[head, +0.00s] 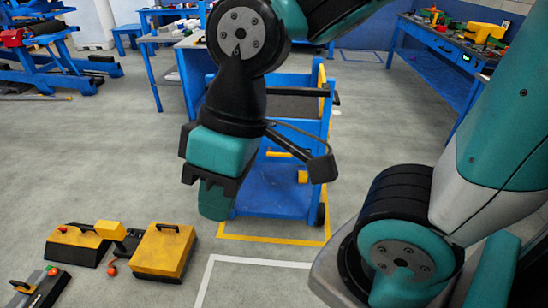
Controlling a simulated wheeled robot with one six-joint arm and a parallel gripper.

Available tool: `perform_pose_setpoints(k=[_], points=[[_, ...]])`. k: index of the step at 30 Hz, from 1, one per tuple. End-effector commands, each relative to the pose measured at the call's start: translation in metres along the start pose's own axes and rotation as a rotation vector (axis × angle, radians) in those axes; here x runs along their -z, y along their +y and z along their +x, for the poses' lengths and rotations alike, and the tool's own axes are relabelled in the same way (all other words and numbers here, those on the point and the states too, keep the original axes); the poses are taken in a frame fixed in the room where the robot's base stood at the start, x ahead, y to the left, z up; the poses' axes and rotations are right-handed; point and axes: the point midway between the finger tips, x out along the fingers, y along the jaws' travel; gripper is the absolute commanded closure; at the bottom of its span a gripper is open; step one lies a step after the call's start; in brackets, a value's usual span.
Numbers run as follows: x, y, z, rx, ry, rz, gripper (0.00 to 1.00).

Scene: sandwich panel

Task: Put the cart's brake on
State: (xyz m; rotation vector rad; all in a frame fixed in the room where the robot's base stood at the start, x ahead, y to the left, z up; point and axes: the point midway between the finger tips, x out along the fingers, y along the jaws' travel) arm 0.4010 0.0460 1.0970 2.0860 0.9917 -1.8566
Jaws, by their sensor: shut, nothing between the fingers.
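The blue cart (275,200) stands in the middle, behind my arm, over a yellow floor outline. It has a low blue deck, a dark upper shelf (290,106), and a black wheel (320,215) at its front right. A small yellow part (303,177) shows at its right side and a yellow bar (279,154) further in. I cannot tell which part is the brake. My gripper (215,200) hangs down in front of the cart's left part, shut and empty. It hides much of the cart's left side; contact cannot be judged.
Yellow and black cases (162,251) and tools lie on the floor at the lower left. A white floor outline (250,260) lies in front of the cart. Blue workbenches (440,45) stand at the back right and left. Grey floor right of the cart is clear.

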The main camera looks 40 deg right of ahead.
Motion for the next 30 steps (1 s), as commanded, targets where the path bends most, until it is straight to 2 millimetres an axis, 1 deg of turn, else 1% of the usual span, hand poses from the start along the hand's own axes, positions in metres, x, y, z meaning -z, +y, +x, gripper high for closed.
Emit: perform_pose_setpoints(k=[11,14,17,20,21,23,24,26,27,29,30], points=[[0.0,0.0,0.001,0.0,0.001,0.0,1.0],[0.004,0.006,0.01,0.0,0.024,0.028,1.0],[0.018,0.021,0.034,0.004,0.09,0.115,1.0],[0.041,0.049,0.068,0.016,0.208,0.263,1.0],[0.053,0.062,0.082,0.026,0.267,0.335,1.0],[0.071,0.085,0.102,0.046,0.361,0.449,1.0],[0.082,0.101,0.114,0.062,0.425,0.524,1.0],[0.098,0.126,0.13,0.091,0.52,0.636,1.0],[0.108,0.143,0.14,0.114,0.583,0.709,1.0],[0.121,0.17,0.154,0.153,0.679,0.814,1.0],[0.129,0.188,0.162,0.182,0.744,0.883,1.0]])
